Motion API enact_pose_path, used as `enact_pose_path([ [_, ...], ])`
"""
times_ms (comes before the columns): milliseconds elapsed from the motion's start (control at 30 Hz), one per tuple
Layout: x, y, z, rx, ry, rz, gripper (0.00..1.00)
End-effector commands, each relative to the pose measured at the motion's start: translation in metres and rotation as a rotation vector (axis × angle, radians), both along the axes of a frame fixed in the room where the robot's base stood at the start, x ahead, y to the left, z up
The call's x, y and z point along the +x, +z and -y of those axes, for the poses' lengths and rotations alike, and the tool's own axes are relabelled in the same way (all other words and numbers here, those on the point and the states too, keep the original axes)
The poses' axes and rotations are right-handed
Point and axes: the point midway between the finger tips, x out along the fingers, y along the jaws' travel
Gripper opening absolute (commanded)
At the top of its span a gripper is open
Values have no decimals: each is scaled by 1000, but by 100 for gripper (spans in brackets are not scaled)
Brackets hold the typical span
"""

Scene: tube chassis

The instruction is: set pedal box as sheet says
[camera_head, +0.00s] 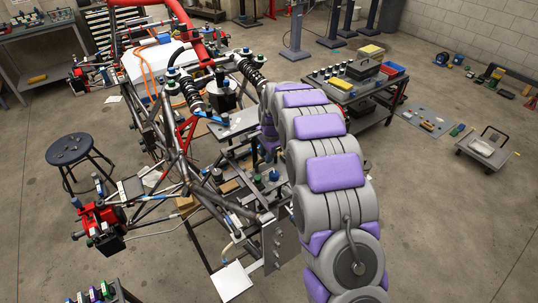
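The tube chassis (160,205) stands at left and centre, with its near end pointing towards me. A cluster of small parts (258,183) sits inside the near end of the frame. It may be the pedal box, but its pedals and setting are too small to tell. A white sheet (233,281) lies flat below the near end, beside a grey metal plate (278,246). Any writing on it cannot be read. My grey and purple arm reaches up from the bottom right and bends over beside the chassis. My gripper is hidden behind the arm or the frame.
A dark stool (70,149) stands left of the chassis. A loaded tool cart (358,72) stands behind my arm. A low trolley (487,150) and a grey mat (432,121) with tools are at right. A workbench (40,50) is back left.

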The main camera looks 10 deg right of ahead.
Motion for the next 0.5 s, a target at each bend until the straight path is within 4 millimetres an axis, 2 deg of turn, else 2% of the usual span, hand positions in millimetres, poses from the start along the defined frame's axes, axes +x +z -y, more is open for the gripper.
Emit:
enact_pose_path([
  [33, 1, 1, -1, 1, 1, 3, 24],
  [200, -1, 1, 0, 0, 1, 0, 40],
  [500, -2, 3, 3, 0, 0, -1, 40],
])
